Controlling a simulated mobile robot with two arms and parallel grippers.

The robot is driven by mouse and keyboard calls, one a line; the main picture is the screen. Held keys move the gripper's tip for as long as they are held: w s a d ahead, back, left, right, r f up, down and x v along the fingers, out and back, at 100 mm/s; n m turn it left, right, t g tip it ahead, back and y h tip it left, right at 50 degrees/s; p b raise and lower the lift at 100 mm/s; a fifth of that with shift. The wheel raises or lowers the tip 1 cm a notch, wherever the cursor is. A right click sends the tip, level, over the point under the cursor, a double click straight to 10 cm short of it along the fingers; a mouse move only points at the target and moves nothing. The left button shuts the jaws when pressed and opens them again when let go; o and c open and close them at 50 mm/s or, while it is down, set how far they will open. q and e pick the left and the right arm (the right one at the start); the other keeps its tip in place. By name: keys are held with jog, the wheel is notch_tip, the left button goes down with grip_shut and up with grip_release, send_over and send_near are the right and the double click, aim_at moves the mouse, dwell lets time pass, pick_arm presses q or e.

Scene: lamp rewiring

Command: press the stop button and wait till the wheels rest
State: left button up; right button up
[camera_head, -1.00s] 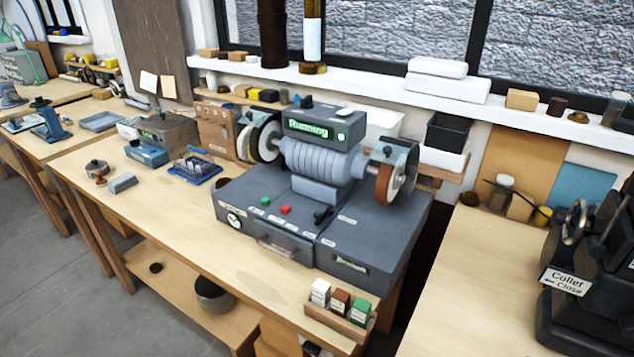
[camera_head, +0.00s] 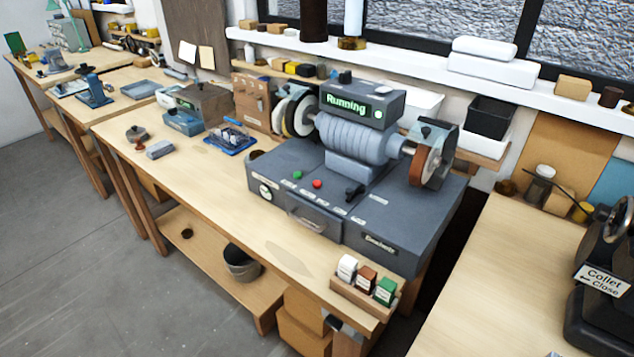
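A dark grey bench grinder (camera_head: 366,140) stands on a grey base cabinet on the wooden bench. Its display (camera_head: 346,104) reads "Running" in green. The red button (camera_head: 317,184) sits on the base's top, just right of the green button (camera_head: 297,175). A black lever (camera_head: 355,191) is further right. The left wheels (camera_head: 300,116) and the right brown-edged wheel (camera_head: 425,166) are at the ends of the motor. From a still picture I cannot tell how they turn. Neither of my grippers shows in the view.
A small wooden rack (camera_head: 364,293) with white, brown and green blocks stands at the bench's front corner. A blue tray (camera_head: 229,140) lies left of the grinder. A machine labelled "Collet Close" (camera_head: 602,282) is at the right. The bench front left of the grinder is mostly clear.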

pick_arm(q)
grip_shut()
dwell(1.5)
